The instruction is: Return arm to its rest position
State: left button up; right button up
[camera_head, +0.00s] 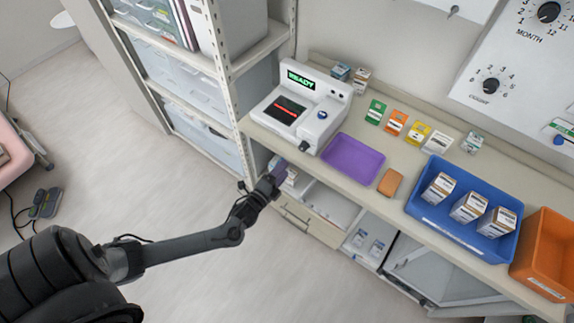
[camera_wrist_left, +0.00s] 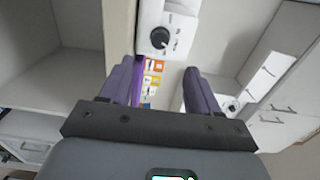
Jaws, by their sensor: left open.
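My left arm reaches in from the lower left in the head view. Its gripper (camera_head: 279,171) is just in front of the counter's front edge, near the open drawer below the white scanner. In the left wrist view, the two purple fingers of my left gripper (camera_wrist_left: 159,88) stand apart, with nothing between them. Part of the fingertips is hard to make out in the head view. My right gripper does not show.
The counter (camera_head: 315,172) holds a white scanner (camera_head: 299,103) reading READY, a purple tray (camera_head: 353,157), an orange-brown block (camera_head: 390,182), a blue bin (camera_head: 437,217) with boxes and an orange bin (camera_head: 546,247). A shelf rack (camera_head: 228,92) stands left. The floor (camera_head: 120,150) is largely clear.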

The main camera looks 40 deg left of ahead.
pick_arm(q)
jog(key=shift+s, duration=0.25)
jog(key=s+d+r+n+g+h, duration=0.25)
jog(key=s+d+n+g, duration=0.35)
jog(key=s+d+n, duration=0.5)
jog(key=s+d+r+n+g, duration=0.3)
jog(key=s+r+g, duration=0.3)
jog(key=s+g, duration=0.3)
jog(key=w+p+v, duration=0.3)
jog(key=p+v, duration=1.5)
jog(key=p, duration=0.1)
jog(key=shift+r+t, duration=0.4)
jog(key=shift+r, duration=0.05)
